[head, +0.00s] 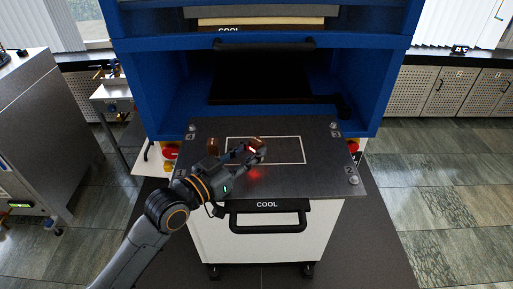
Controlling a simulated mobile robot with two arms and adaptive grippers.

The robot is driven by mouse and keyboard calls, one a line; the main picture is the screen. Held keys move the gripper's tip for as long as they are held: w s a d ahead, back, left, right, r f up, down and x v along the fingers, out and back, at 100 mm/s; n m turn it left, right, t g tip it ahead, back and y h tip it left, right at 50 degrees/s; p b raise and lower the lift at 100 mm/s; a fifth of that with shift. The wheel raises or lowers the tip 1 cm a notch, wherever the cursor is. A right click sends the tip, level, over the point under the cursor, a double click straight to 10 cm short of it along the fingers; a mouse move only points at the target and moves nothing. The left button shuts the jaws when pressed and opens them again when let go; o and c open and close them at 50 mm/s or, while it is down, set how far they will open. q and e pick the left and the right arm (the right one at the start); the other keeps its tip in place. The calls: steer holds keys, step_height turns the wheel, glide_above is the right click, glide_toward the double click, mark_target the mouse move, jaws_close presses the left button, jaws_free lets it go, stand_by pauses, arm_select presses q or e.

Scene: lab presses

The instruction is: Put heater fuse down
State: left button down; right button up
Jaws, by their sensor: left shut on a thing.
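My left gripper (256,153) comes in from the lower left and is over the dark plate (325,182), within the area of its pale rectangle outline. It is shut on the heater fuse (254,141), whose copper-brown end shows just behind the fingers. Another copper-brown piece (212,146) shows to the left, behind the gripper body. I cannot tell whether both are ends of the same fuse. The gripper hides much of the fuse, and I cannot tell whether it touches the plate. A red glow lies on the plate below the fingers. My right gripper is not in view.
The plate tops a white wheeled cart (300,245) with a black handle (268,228) marked COOL. Behind it stands a blue press (160,95) with a dark open bay. Bolts sit near the plate's corners. The plate's right side is clear. A grey machine (38,140) stands left.

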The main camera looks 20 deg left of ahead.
arm_select(q)
steer(key=shift+s+a+f, duration=0.1)
steer(key=shift+s+a, duration=0.05)
steer(key=shift+s, duration=0.1)
steer(key=c, duration=1.4)
jaws_free()
steer(key=shift+s+a+r, duration=0.2)
steer(key=shift+s+a, duration=0.1)
steer(key=shift+s, duration=0.35)
steer(key=shift+s+a+f, duration=0.1)
steer(key=shift+f, duration=0.05)
steer(key=b+v, duration=0.3)
steer(key=v, duration=0.6)
steer(key=shift+s, duration=0.1)
steer(key=shift+r+v, duration=0.15)
steer(key=shift+v, duration=0.45)
steer(key=shift+r+v, duration=0.15)
steer(key=shift+v, duration=0.45)
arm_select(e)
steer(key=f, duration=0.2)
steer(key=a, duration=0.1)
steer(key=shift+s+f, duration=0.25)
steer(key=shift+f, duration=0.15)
